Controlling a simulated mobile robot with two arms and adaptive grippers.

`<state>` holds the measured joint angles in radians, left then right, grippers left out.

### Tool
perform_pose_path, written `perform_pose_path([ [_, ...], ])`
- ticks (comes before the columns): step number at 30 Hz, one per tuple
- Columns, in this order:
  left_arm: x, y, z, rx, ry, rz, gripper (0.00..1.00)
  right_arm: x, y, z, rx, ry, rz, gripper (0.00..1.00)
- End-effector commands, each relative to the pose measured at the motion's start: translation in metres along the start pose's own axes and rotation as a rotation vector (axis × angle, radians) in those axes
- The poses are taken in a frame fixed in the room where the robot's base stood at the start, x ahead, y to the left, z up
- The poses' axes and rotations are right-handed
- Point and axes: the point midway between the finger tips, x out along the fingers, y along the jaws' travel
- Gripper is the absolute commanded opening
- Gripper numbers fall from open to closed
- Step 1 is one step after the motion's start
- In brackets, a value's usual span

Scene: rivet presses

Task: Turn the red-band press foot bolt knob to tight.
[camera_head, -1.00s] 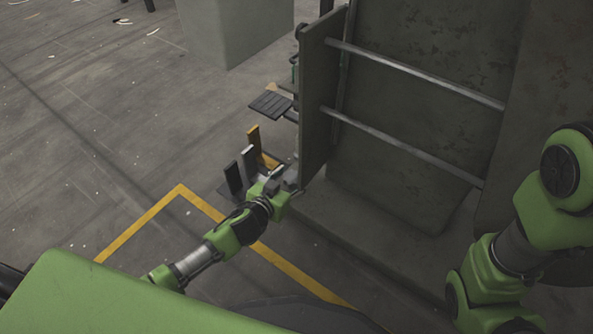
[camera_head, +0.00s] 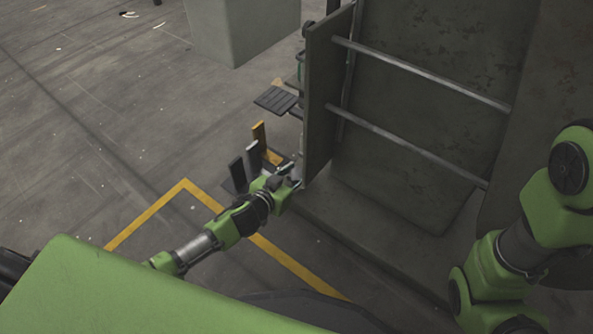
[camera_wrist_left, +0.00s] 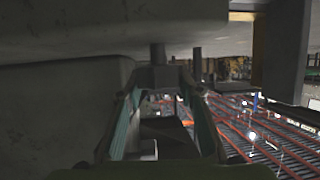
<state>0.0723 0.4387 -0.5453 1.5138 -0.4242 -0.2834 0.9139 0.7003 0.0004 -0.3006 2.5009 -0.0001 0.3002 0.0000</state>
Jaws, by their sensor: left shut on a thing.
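My left gripper (camera_head: 289,179) is low at the left edge of the large grey press (camera_head: 318,95) in the head view. In the left wrist view the gripper (camera_wrist_left: 160,78) has its two fingertips on either side of a dark grey knob (camera_wrist_left: 160,76), and it is shut on it. A short upright shaft (camera_wrist_left: 157,52) runs from the knob up to the grey press body above. In the head view the knob is hidden by my gripper and the press. No red band can be made out in either view. My right gripper is out of view.
Black, grey and yellow upright plates (camera_head: 254,153) stand just left of my left gripper. A dark ribbed pedal (camera_head: 275,100) sticks out beyond them. A yellow floor line (camera_head: 145,215) runs below my arm. The floor at the left is open.

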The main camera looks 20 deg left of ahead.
Motion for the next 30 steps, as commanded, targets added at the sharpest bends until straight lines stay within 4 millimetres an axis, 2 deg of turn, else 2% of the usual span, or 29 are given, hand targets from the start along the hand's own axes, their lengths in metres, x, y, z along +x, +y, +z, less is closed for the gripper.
perform_pose_path([
  [1,-0.002,-0.002,-0.004,0.014,-0.001,0.021,0.12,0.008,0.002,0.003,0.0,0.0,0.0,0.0],
  [6,-0.002,-0.004,-0.007,0.063,-0.001,0.131,0.12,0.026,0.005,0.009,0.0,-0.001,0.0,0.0],
  [12,0.0,-0.006,-0.005,0.134,-0.001,0.295,0.12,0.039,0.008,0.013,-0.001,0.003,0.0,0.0],
  [20,0.003,-0.005,-0.001,0.221,0.0,0.509,0.12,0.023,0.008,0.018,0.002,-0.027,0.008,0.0],
  [30,0.003,-0.003,0.001,0.307,0.001,0.728,0.12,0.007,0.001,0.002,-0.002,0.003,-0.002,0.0],
])
